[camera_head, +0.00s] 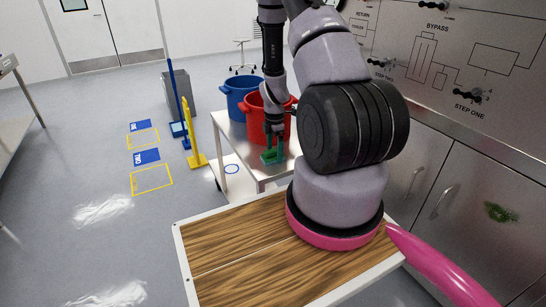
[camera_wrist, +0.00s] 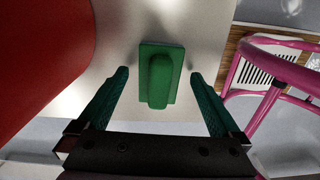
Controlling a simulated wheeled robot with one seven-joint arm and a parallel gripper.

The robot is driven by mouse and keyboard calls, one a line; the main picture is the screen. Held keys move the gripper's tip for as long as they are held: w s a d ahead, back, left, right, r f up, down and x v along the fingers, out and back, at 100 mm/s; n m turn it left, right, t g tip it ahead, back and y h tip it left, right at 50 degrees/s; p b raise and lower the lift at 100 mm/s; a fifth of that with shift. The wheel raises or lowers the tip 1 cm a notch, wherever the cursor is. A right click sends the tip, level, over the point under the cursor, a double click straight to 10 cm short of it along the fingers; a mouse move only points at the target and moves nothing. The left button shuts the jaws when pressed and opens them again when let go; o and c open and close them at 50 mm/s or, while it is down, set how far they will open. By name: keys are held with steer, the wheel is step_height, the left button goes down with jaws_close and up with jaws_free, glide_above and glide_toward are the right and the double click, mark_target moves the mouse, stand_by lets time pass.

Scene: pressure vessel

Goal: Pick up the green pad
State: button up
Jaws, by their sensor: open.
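The green pad (camera_wrist: 161,78) is a flat rectangular plate with a raised rounded grip along its middle. It lies on the pale metal top of a small table (camera_head: 256,171). In the head view the pad (camera_head: 272,157) shows near the table's front edge, just under my gripper (camera_head: 273,143). In the wrist view my gripper (camera_wrist: 160,73) is open, with one green finger on each side of the pad. Gaps show between both fingers and the pad, and nothing is held. The height of the fingertips above the tabletop is hard to tell.
A red bucket (camera_head: 258,119) stands on the table close behind my gripper and fills the left of the wrist view (camera_wrist: 40,50). A blue bucket (camera_head: 237,87) is behind it. A yellow floor sign (camera_head: 191,140) stands left. Steel cabinets (camera_head: 450,195) line the right.

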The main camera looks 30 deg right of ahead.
mark_target(274, 149)
steer(key=shift+f, duration=0.2)
steer(key=c, duration=1.4)
steer(key=shift+r, duration=0.1)
step_height(274, 149, up, 10)
steer(key=shift+f, duration=0.1)
steer(key=o, duration=0.7)
jaws_close()
